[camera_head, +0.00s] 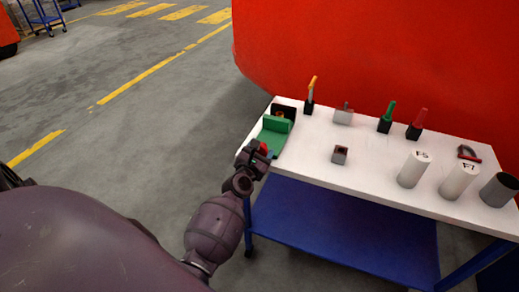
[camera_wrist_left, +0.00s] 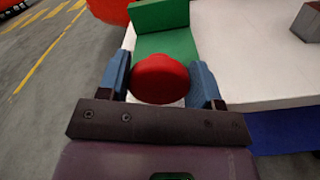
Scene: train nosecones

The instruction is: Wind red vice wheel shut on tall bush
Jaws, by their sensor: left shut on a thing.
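The green vice (camera_head: 273,139) sits at the left end of the white bench top. Its red wheel (camera_wrist_left: 160,78) faces my left wrist camera, at the near end of the green body (camera_wrist_left: 167,46). A bit of the wheel shows in the head view (camera_head: 264,147). My left gripper (camera_head: 258,154) is at the wheel, with its two blue fingers on either side of the rim, shut on it. A dark block with a small brownish part (camera_head: 281,113) stands at the vice's far end. I cannot tell whether that part is the tall bush. My right gripper is not in view.
The white bench (camera_head: 300,165) has a blue lower shelf (camera_head: 330,222). Handled tools in black holders and small grey blocks (camera_head: 340,155) stand on it. White cylinders (camera_head: 412,170) and a dark grey one (camera_head: 499,190) are at the right. A large red body (camera_head: 390,50) is behind.

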